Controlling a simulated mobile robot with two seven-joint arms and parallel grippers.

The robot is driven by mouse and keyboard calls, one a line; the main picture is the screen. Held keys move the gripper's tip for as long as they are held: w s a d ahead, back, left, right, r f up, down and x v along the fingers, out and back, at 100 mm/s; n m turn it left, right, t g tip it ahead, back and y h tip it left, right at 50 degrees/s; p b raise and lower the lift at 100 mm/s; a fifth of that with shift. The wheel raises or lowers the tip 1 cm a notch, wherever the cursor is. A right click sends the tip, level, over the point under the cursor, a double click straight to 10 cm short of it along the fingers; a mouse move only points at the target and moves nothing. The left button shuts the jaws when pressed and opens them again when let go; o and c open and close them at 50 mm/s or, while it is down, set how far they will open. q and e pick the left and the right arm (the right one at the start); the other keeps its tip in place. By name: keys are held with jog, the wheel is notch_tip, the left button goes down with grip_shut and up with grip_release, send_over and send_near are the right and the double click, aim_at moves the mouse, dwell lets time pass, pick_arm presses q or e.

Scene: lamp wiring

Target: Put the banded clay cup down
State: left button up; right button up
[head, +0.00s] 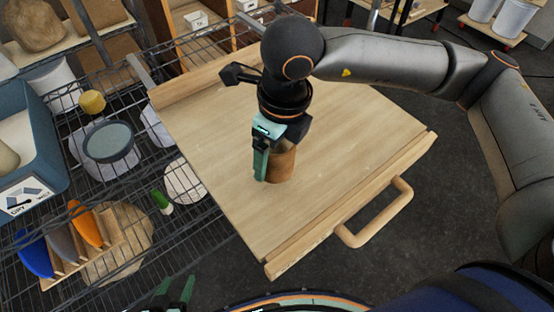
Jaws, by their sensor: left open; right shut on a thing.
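The banded clay cup (283,166) is a small brown, round cup at the middle of a light wooden board with a handle. My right gripper (270,160) comes down on it from above and is shut on it. One green finger shows on the cup's left side; the wrist hides the cup's upper part. The cup looks upright and close to the board (350,135); I cannot tell whether its base touches. My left gripper (174,292) is at the bottom edge, open and empty, with its two dark green fingers apart, away from the cup.
A wire rack (150,190) on the left holds a blue bin (30,140), a grey-green round dish (108,141), a small green bottle (162,202) and a wooden holder with coloured tools (85,240). The board has a raised back edge and a front handle (380,215). Bare board surrounds the cup.

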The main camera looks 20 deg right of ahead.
aim_at(277, 165)
jog(key=f, duration=0.3)
jog(key=shift+w+d+f+p, duration=0.15)
jog(key=shift+d+f+p, duration=0.05)
jog(key=shift+d+p, duration=0.15)
jog(key=shift+f, duration=0.2)
jog(key=shift+f+b, duration=0.2)
jog(key=shift+b, duration=0.1)
jog(key=o, duration=1.4)
jog(key=shift+o, duration=0.2)
jog(key=shift+r, duration=0.1)
notch_tip(277, 165, up, 12)
jog(key=s, duration=0.1)
jog(key=shift+d, duration=0.4)
jog(key=shift+s, duration=0.1)
